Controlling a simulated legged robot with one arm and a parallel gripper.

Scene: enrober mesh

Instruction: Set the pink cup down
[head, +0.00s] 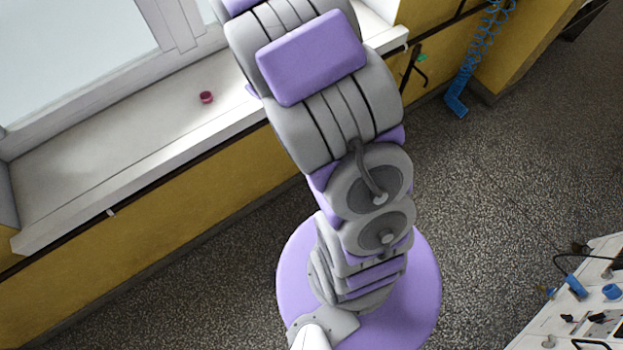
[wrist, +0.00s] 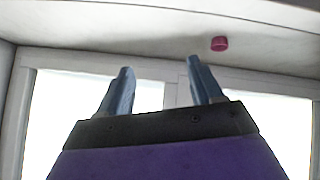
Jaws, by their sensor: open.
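The pink cup (head: 206,97) stands on the pale window sill (head: 110,151), left of my arm in the head view. It also shows in the wrist view (wrist: 219,43), on the sill surface, beyond and to the right of the fingertips. My gripper (wrist: 160,65) is open, with its two blue-grey fingers spread and nothing between them. The cup is apart from the fingers. In the head view my gripper is not visible; my arm reaches over the sill and out at the top.
The window (head: 75,47) rises behind the sill. The yellow wall (head: 150,220) drops below the sill's front edge. A blue coiled hose (head: 466,80) hangs at the upper right. A white bench (head: 580,310) with tools stands at the lower right. The sill left of the cup is clear.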

